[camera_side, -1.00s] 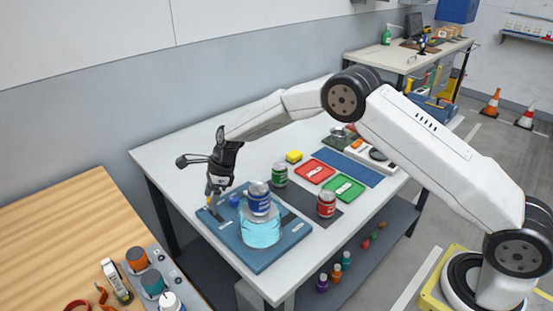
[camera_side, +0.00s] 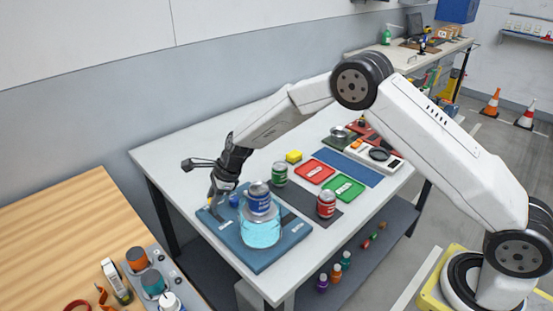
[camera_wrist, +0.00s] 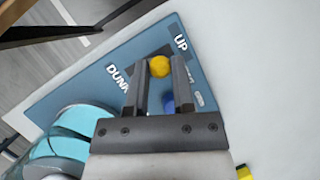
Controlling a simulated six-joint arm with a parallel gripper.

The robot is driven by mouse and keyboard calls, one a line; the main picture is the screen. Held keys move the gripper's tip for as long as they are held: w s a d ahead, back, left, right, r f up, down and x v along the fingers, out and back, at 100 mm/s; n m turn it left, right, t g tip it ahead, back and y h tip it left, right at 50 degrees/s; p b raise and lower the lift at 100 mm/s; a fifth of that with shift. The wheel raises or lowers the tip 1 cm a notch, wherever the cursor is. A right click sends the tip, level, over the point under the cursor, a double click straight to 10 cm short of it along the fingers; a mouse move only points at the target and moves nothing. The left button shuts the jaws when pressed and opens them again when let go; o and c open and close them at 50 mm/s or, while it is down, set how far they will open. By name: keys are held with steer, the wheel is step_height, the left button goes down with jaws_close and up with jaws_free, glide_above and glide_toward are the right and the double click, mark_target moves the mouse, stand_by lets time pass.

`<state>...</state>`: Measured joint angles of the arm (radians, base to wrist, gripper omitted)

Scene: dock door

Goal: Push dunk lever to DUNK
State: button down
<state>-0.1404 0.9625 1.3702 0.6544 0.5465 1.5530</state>
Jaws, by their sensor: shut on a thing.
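The blue dunk board (camera_side: 285,243) lies on the white table and carries a clear tank of light-blue water (camera_side: 262,231). A blue can (camera_side: 259,197) sits at the top of the tank. My gripper (camera_side: 213,202) reaches down at the board's left corner. In the wrist view my gripper (camera_wrist: 160,72) has its fingers on either side of the yellow lever knob (camera_wrist: 159,66), closed on it. The knob is between the DUNK label (camera_wrist: 117,77) and the UP label (camera_wrist: 181,43). A blue knob (camera_wrist: 168,103) shows behind it, between the fingers. The lever's shaft is hidden.
A green can (camera_side: 279,174) and a red can (camera_side: 326,204) stand behind and right of the tank. The table's left side is clear.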

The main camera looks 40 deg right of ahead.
steer(key=shift+s+a+t, duration=0.15)
steer(key=shift+s+t, duration=0.2)
steer(key=shift+t, duration=0.15)
steer(key=shift+s+a+r+t, duration=0.1)
steer(key=shift+s+t, duration=0.2)
steer(key=shift+t, duration=0.1)
steer(key=shift+s+n, duration=0.2)
steer(key=shift+n, duration=0.1)
